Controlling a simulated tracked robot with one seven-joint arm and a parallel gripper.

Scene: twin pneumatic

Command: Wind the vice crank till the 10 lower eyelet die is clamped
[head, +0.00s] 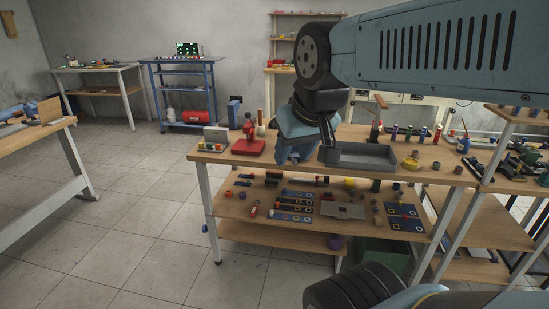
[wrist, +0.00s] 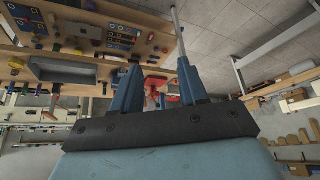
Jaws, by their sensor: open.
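My gripper (head: 297,150) hangs over the workbench (head: 228,164) in the head view, just right of a red bench tool (head: 249,146). In the wrist view its two blue fingers stand apart and my gripper (wrist: 158,68) is open. The red tool shows beyond the gap between the fingers (wrist: 156,83), apart from them. I cannot tell whether this red tool is the vice. No crank and no 10 lower eyelet die can be made out; they are hidden or too small to tell.
A grey tray (head: 362,158) lies right of my gripper, with several small bottles and cups beyond it. A grey block (head: 216,135) stands at the bench's left end. The lower shelf (head: 235,205) holds several dark strips and small parts.

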